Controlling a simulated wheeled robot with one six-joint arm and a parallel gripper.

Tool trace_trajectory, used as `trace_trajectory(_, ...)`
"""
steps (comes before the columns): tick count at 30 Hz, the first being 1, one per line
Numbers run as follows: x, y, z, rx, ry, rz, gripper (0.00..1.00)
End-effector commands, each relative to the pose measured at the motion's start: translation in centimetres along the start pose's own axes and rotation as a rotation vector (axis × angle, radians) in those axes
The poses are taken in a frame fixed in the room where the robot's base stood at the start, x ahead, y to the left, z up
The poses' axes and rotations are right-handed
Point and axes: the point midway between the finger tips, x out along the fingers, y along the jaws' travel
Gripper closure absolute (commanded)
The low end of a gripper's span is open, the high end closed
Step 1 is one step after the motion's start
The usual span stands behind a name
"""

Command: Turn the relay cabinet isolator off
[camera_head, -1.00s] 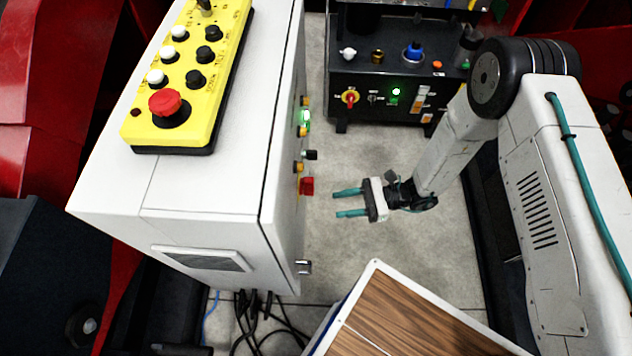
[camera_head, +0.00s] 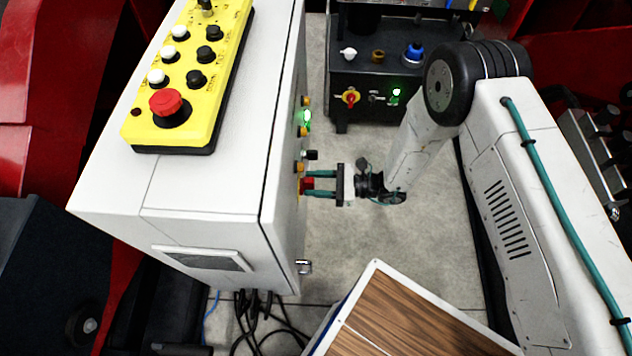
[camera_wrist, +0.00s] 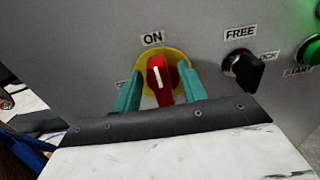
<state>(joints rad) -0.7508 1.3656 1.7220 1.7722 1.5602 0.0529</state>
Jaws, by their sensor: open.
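The relay cabinet (camera_head: 205,185) is a light grey box at the left in the head view; its front panel fills the wrist view (camera_wrist: 75,45). The isolator is a red knob (camera_wrist: 157,75) on a yellow disc, under an ON label (camera_wrist: 153,38). Its white mark points up, slightly tilted, towards ON. My gripper (camera_wrist: 160,90) is open, with one teal finger on each side of the red knob. I cannot tell whether the fingers touch it. In the head view my gripper (camera_head: 320,183) reaches the cabinet front at the red knob (camera_head: 307,185).
A black selector knob (camera_wrist: 245,68) under a FREE label and a green lit START button (camera_wrist: 310,50) sit to the right of the isolator. A yellow pendant (camera_head: 190,80) lies on the cabinet. A wood-topped table (camera_head: 410,320) stands in front. A black control unit (camera_head: 370,75) stands behind.

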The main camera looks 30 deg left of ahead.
Motion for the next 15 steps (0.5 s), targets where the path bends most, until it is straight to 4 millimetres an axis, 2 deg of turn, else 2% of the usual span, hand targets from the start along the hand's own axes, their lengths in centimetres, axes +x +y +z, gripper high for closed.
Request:
trace_trajectory(3,-0.01,0.0,-0.01,0.0,0.0,0.0,0.58)
trace_trajectory(4,-0.02,0.0,-0.01,0.0,0.0,0.0,0.61)
trace_trajectory(8,-0.02,0.0,0.0,0.0,0.0,0.001,0.97)
trace_trajectory(9,-0.03,0.0,0.0,0.0,0.0,0.001,1.0)
trace_trajectory(15,-0.03,0.01,0.0,-0.006,0.0,0.001,1.0)
